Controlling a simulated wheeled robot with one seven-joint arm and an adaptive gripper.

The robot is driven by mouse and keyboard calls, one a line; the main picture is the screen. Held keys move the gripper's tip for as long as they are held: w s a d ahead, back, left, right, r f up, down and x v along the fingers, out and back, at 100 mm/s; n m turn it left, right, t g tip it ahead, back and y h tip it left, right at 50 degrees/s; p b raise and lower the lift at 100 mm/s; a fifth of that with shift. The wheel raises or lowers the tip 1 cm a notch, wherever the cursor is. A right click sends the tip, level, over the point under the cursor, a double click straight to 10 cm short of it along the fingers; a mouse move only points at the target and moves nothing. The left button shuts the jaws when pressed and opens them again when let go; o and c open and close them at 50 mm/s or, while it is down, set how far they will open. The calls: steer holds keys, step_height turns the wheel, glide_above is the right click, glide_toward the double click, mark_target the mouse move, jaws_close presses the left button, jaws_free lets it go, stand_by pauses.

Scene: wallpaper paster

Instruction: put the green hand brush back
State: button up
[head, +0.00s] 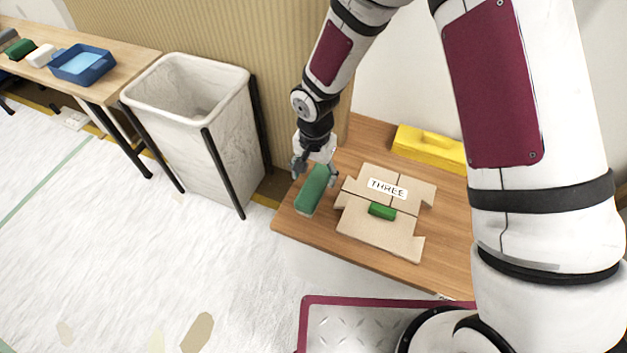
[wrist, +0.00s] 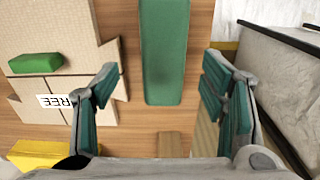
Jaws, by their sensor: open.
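A long green block-shaped thing, which I take for the green hand brush (head: 312,191), lies on the wooden table near its left edge. In the wrist view the green hand brush (wrist: 165,50) runs up the middle of the picture. My gripper (head: 316,174) is open above its far end, pointing down. In the wrist view my gripper (wrist: 160,72) has one finger on either side of the brush's line, with gaps to both. I cannot tell the exact height. A smaller green block (head: 382,211) lies on the flat cardboard (head: 380,236) labelled THREE.
A yellow thing (head: 428,148) lies at the back of the wooden table (head: 290,222). A white marbled bin (head: 215,150) in a black frame stands to the left. The far-left table (head: 125,62) bears a blue tray (head: 82,65), a white thing (head: 41,55) and another green thing (head: 20,49).

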mark_target(315, 187)
step_height(315, 187, up, 7)
steer(key=p, duration=0.1)
steer(key=shift+r, duration=0.1)
steer(key=s+d+r+n+t+h, duration=0.1)
steer(key=s+d+r, duration=0.3)
steer(key=d+r, duration=0.5)
steer(key=s+d+r+n+h, duration=0.1)
steer(key=s+d+r, duration=0.35)
steer(key=r, duration=0.75)
steer(key=s+d+r+n+y, duration=0.1)
steer(key=s+d+r, duration=0.2)
steer(key=s, duration=0.7)
steer(key=s+d+r+n+y, duration=0.1)
steer(key=s+d+r, duration=0.2)
steer(key=s, duration=0.7)
steer(key=shift+s+d+r, duration=0.15)
steer(key=shift+d+r, duration=0.2)
steer(key=shift+d, duration=0.85)
step_height(315, 187, up, 18)
steer(key=t+p, duration=0.3)
steer(key=p, duration=1.3)
steer(key=shift+r+p, duration=0.15)
steer(key=shift+p, duration=0.2)
